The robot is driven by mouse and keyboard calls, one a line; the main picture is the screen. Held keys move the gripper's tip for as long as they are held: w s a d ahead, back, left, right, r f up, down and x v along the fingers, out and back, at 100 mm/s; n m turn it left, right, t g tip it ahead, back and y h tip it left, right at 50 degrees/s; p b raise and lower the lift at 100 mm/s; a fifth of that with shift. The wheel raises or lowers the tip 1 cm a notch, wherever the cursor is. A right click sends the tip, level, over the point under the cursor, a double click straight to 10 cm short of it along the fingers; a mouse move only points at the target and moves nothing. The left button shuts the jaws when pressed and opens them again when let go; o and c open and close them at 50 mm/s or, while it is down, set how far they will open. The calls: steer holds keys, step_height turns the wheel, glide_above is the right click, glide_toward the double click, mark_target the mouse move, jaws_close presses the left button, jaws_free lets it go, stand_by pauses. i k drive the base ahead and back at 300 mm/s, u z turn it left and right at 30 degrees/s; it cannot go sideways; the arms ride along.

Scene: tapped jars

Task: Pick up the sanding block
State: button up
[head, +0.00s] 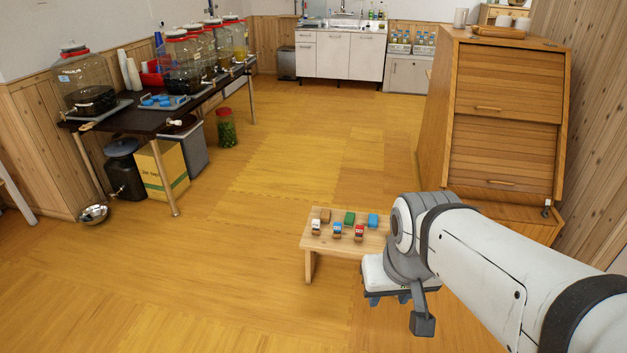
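A low wooden bench (311,243) stands on the floor near the middle of the head view, with small items in two rows. A small brown block (325,215) lies at its back left and may be the sanding block, but it is too small to be sure. A green block (349,218) and a blue block (373,220) lie in the same row. My gripper (395,299) points down at the bench's near right side, apart from the brown block. My arm hides the bench's right end. The gripper's fingers are too unclear to tell if they are open.
A slatted wooden cabinet (506,130) is close behind my arm. A dark table (139,119) with several tapped jars (85,77) stands at left. The floor (230,270) left of the bench is clear.

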mark_target(325, 214)
steer(key=u, duration=0.35)
steer(key=i, duration=0.5)
steer(key=u, duration=0.55)
steer(key=i, duration=1.35)
steer(key=z, duration=0.5)
steer(key=i, duration=1.25)
steer(key=z, duration=1)
